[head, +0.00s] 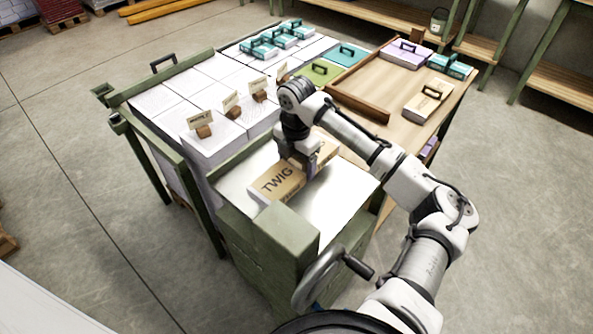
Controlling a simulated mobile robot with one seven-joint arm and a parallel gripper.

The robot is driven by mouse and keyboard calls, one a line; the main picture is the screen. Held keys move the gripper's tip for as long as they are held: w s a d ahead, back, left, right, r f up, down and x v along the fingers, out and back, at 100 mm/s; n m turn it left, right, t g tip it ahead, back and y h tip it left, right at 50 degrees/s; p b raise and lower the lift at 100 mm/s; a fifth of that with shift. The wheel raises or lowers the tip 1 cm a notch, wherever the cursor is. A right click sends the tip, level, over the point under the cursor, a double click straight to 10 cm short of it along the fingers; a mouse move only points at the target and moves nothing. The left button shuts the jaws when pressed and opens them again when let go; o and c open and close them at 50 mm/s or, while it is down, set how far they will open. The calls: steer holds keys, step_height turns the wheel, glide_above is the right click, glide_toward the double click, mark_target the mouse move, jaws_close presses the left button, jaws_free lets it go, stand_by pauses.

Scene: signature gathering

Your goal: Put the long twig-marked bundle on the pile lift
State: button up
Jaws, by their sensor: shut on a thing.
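The long twig-marked bundle (277,184) is a tan block with "TWIG" printed on its side. It is over the bright metal plate of the green pile lift (338,205). My gripper (308,168) points down and is shut on the bundle near its middle. The arm and gripper hide part of the bundle's top and right part. I cannot tell whether its underside touches the plate or is slightly above it. The lift has a crank handwheel (318,279) at its front.
White paper stacks (172,99) with small tagged wooden blocks stand behind and left of the lift. A wooden tabletop (385,75) at right holds another tan bundle (428,103), a lilac bundle (405,53) and teal ones (450,66). A raised green block (284,231) borders the plate's front.

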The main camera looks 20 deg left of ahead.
mark_target(296, 173)
steer(key=shift+f+p, duration=0.3)
steer(key=shift+f, duration=1.8)
steer(key=shift+f, duration=0.15)
steer(key=o, duration=1.3)
steer(key=shift+c, duration=0.2)
step_height(296, 173, up, 12)
steer(key=shift+r+b, duration=0.15)
steer(key=shift+b, duration=0.95)
